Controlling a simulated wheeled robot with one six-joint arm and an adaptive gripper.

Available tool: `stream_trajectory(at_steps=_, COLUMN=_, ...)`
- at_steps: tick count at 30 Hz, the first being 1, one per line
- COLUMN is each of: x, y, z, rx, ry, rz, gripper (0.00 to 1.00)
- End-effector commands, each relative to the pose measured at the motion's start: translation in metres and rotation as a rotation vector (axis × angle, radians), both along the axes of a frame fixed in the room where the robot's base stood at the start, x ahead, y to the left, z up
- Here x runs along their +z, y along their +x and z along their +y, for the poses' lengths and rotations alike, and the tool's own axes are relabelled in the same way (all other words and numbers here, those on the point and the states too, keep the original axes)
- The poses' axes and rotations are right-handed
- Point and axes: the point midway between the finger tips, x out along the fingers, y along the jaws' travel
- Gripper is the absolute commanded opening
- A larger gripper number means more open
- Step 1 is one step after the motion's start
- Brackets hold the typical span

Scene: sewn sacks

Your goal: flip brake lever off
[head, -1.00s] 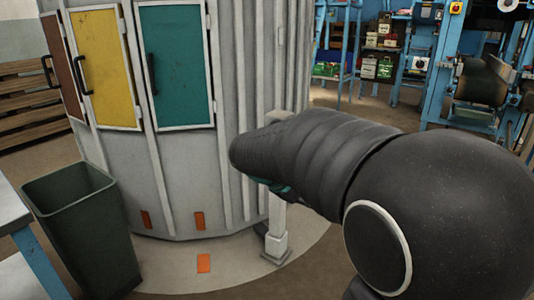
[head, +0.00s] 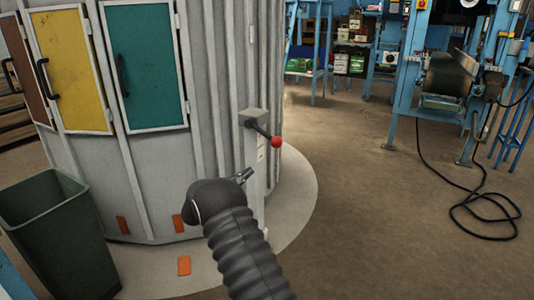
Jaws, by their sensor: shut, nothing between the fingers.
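The brake lever (head: 262,132) is a dark rod with a red ball at its end. It comes out of a grey box (head: 253,117) on top of a pale post beside the large grey ribbed drum and tilts down to the right. My gripper (head: 243,175) is at the end of my dark arm, below and a little left of the red ball in the picture. Its fingers look small and shut, with nothing between them. It appears apart from the lever. My arm hides the lower part of the post.
The drum (head: 226,80) has brown, yellow and teal doors (head: 148,65). A dark green bin (head: 55,235) stands at the left. A blue machine frame (head: 405,80) and a loose black cable (head: 485,205) are at the right. The brown floor between is clear.

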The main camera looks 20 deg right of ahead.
Motion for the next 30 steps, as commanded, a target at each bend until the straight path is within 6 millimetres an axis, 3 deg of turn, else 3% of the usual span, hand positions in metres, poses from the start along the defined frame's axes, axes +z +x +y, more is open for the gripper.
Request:
stream_trajectory(at_steps=3, x=-0.017, y=0.012, z=0.011, rx=0.033, ry=-0.068, rz=0.005, gripper=0.0)
stream_trajectory(at_steps=7, x=-0.025, y=0.018, z=0.017, rx=0.05, ry=-0.105, rz=0.005, gripper=0.0)
stream_trajectory(at_steps=19, x=-0.025, y=0.019, z=0.017, rx=0.053, ry=-0.11, rz=0.004, gripper=0.0)
stream_trajectory(at_steps=23, x=-0.021, y=0.021, z=0.009, rx=0.054, ry=-0.11, rz=0.004, gripper=0.0)
stream_trajectory(at_steps=30, x=-0.001, y=0.03, z=-0.025, rx=0.052, ry=-0.109, rz=0.003, gripper=0.0)
